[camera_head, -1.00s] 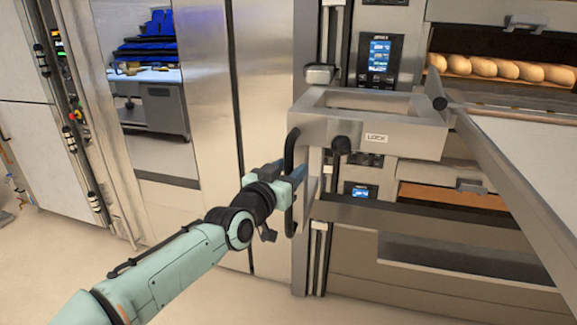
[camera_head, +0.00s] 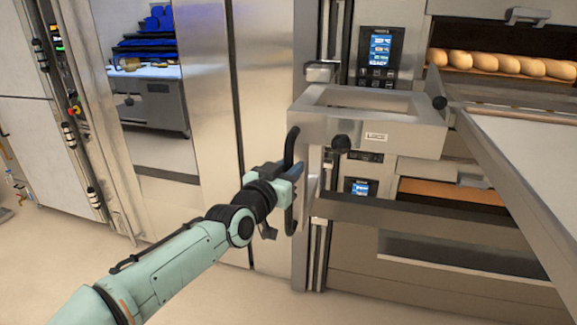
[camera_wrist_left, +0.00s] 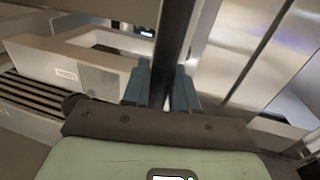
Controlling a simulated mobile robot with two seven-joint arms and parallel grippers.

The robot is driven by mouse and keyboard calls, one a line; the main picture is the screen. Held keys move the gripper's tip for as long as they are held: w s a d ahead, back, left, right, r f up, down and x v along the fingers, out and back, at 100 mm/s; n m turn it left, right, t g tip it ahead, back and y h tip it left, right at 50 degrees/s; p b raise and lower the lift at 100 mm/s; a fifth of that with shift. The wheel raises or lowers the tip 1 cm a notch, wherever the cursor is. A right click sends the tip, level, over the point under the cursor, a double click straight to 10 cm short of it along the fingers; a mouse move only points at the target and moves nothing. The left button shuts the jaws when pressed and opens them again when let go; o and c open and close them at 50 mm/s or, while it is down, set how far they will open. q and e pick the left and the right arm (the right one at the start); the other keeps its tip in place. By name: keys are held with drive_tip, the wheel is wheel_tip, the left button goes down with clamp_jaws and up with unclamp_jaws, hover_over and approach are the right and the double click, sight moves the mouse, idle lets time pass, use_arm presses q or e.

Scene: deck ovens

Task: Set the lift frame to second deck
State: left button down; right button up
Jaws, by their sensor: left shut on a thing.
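The lift frame (camera_head: 410,136) is a steel box frame with a LOCK label and a round black knob (camera_head: 340,144) on its front. A black vertical handle (camera_head: 291,150) is on its left side. My left gripper (camera_head: 290,178) is shut on this handle. In the left wrist view the dark handle bar (camera_wrist_left: 175,45) runs between the two fingers (camera_wrist_left: 162,88), and the LOCK label shows at left. The frame stands in front of the ovens, near the deck with loaves. My right gripper is not in view.
Loaves (camera_head: 500,64) lie in the upper open deck. A lower deck (camera_head: 450,192) glows orange inside. A pale loading surface (camera_head: 530,140) with a long steel rail extends to the right. Control panels (camera_head: 380,50) sit left of the decks. Floor at lower left is clear.

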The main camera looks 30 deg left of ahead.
use_arm(q)
drive_tip(key=c, duration=1)
unclamp_jaws()
drive_tip(key=shift+r, duration=0.2)
drive_tip(key=shift+c, duration=0.2)
drive_tip(key=shift+s, duration=0.4)
drive_tip(key=s+b, duration=0.3)
drive_tip(key=s, duration=0.9)
drive_tip(key=shift+s+d, duration=0.25)
drive_tip(key=shift+s, duration=0.05)
